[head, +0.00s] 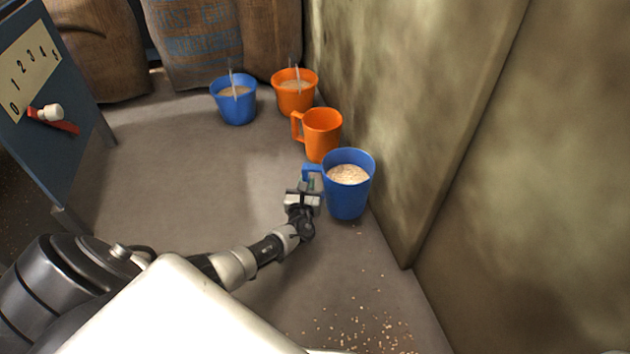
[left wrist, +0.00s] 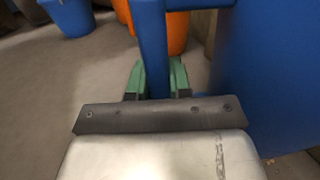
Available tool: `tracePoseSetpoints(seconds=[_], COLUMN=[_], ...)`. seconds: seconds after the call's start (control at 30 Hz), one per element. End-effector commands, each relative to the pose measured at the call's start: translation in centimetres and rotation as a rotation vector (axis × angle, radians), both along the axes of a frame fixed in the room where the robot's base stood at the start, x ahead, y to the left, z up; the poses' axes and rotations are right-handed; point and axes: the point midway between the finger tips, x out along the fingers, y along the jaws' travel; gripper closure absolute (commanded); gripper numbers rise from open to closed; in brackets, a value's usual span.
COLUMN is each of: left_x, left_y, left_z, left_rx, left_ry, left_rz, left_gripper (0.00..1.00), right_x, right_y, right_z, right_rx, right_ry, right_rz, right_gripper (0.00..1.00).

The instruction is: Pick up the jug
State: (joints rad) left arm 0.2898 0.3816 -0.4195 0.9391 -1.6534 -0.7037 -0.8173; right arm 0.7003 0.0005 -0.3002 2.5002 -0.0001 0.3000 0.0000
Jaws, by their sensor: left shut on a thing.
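A blue jug (head: 347,192) filled with pale grain stands upright on the floor near the wall, its handle pointing left. My left gripper (head: 308,184) is at that handle, on the jug's left side. In the left wrist view the green fingertips (left wrist: 158,80) are shut on the blue handle (left wrist: 153,45), one on each side. The jug's body (left wrist: 275,75) fills the right of that view. An orange jug (head: 322,134) with its handle to the left stands just behind the blue one. My right gripper is not in view.
A blue bucket (head: 236,105) and an orange bucket (head: 295,97), both with grain, stand farther back before sacks (head: 195,40). A wall (head: 420,90) rises close on the right. A numbered panel with a red lever (head: 58,124) is at left. Spilled grain (head: 360,330) lies in front.

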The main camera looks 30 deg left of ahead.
Motion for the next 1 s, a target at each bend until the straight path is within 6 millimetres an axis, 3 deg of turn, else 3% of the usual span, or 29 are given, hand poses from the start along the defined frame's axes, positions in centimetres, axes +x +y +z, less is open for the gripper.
tracePoseSetpoints(seconds=[0.03, 0.63, 1.0], left_x=[-0.5, -8.9, -12.1], left_y=[0.6, 7.9, 10.6], left_z=[0.7, 0.6, 0.5], left_rx=[0.000, 0.001, -0.001], left_ry=[-0.009, -0.009, -0.011], left_rz=[0.001, 0.002, 0.002], left_gripper=[1.00, 1.00, 1.00], right_x=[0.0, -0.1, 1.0], right_y=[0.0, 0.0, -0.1], right_z=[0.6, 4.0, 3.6], right_rx=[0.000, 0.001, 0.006], right_ry=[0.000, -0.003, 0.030], right_rz=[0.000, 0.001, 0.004], right_gripper=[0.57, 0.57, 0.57])
